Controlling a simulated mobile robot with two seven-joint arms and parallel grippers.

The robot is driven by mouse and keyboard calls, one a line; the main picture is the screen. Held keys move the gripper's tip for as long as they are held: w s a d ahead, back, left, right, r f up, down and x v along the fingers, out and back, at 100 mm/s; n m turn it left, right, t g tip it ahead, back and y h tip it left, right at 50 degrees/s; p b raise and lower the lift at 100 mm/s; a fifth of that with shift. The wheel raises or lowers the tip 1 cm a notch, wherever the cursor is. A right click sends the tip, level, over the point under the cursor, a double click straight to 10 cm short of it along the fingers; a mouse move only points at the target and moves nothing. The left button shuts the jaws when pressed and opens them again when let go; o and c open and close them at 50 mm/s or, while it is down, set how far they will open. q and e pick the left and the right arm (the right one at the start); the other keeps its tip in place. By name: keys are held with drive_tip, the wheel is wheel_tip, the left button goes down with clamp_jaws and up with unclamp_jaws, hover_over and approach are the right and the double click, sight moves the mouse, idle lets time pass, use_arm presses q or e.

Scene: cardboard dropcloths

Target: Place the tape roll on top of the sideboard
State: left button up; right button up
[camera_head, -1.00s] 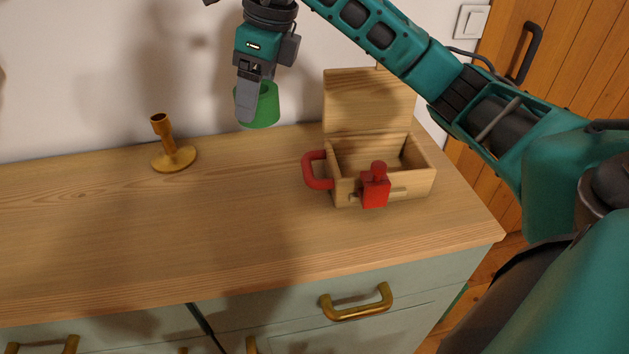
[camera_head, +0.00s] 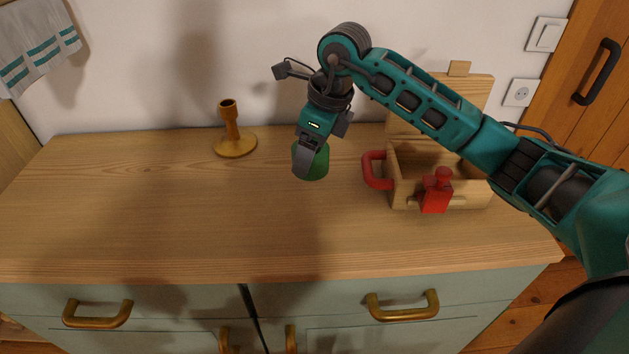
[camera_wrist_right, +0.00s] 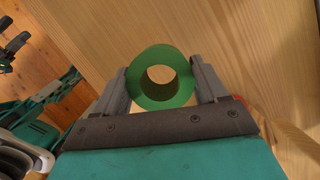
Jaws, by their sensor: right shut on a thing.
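The green tape roll (camera_head: 318,164) is held in my right gripper (camera_head: 308,165) over the wooden top of the sideboard (camera_head: 150,220). In the right wrist view the tape roll (camera_wrist_right: 160,58) sits between the two grey fingers of the right gripper (camera_wrist_right: 160,82), its round hole facing the camera. Part of the roll is hidden by a finger in the head view. I cannot tell for sure whether the roll touches the wood. My left gripper is not in view.
A yellow-brown candlestick (camera_head: 235,144) stands to the left. The front middle of the top is clear.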

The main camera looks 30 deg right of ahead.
sight(323, 151)
wheel_tip(323, 151, down, 8)
drive_tip(key=shift+f, duration=0.15)
idle(0.3)
drive_tip(key=shift+f, duration=0.25)
drive_tip(key=o, duration=1)
drive_tip(key=shift+o, duration=0.2)
drive_tip(key=shift+r, duration=0.1)
drive_tip(key=v, duration=1.2)
drive_tip(key=shift+r, duration=0.15)
drive_tip(key=shift+s, duration=0.1)
